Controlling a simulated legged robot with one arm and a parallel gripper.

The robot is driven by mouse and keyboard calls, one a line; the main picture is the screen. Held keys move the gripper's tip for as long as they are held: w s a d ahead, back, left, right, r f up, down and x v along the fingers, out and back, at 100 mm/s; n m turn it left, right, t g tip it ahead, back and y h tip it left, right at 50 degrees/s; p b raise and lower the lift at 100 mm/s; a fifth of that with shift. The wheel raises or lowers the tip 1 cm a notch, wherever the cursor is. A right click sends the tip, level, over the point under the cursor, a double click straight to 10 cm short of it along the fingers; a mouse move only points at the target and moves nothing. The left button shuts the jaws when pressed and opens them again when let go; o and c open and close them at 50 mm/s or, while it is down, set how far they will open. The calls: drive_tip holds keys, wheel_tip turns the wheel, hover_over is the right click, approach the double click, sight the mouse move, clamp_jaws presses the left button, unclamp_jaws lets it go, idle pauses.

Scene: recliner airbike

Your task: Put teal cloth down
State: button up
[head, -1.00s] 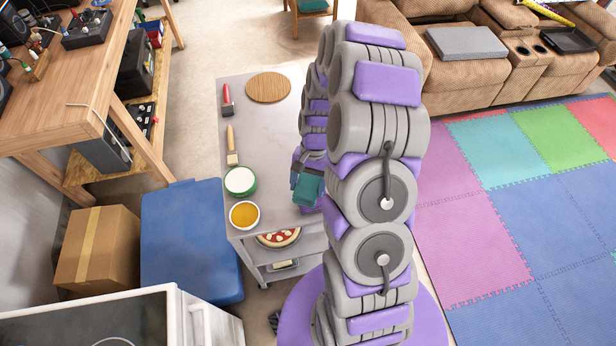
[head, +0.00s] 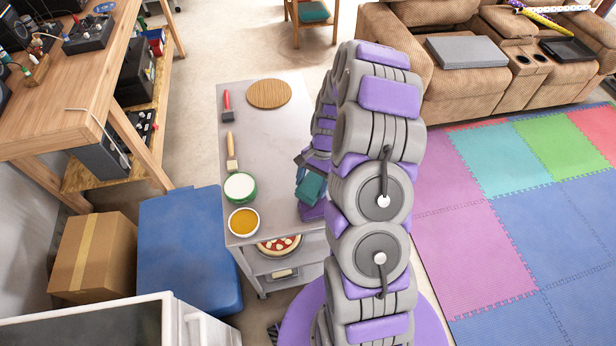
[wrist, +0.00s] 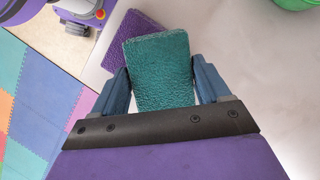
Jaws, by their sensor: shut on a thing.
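The teal cloth (wrist: 160,70) is a folded, textured block between the two blue fingers of my gripper (wrist: 162,82) in the wrist view. My gripper is shut on it, with a finger at each side. In the head view the teal cloth (head: 312,187) is at the right side of the grey cart top (head: 280,140). A purple cloth (wrist: 105,105) lies on the cart top, partly hidden beneath the teal one; it also shows in the head view (head: 312,211). I cannot tell whether the two cloths touch.
A green-rimmed tub (head: 240,187), a bowl of yellow contents (head: 243,221), a brush (head: 231,150), a red-handled tool (head: 227,106) and a round wooden board (head: 269,94) line the cart's left and far side. The cart's middle is clear. A pizza (head: 279,245) is on a lower shelf.

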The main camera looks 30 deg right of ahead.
sight(308, 176)
drive_tip(key=w, duration=0.1)
drive_tip(key=w+d, duration=0.1)
drive_tip(key=w, duration=0.1)
drive_tip(key=w+b, duration=0.1)
drive_tip(key=w, duration=0.1)
drive_tip(key=shift+w+d+f, duration=0.2)
drive_tip(key=shift+d+f, duration=0.1)
drive_tip(key=shift+f, duration=0.05)
wheel_tip(308, 176, down, 3)
drive_tip(key=shift+f+b, duration=0.2)
drive_tip(key=shift+b, duration=0.45)
drive_tip(key=shift+r, duration=0.1)
drive_tip(key=o, duration=1.1)
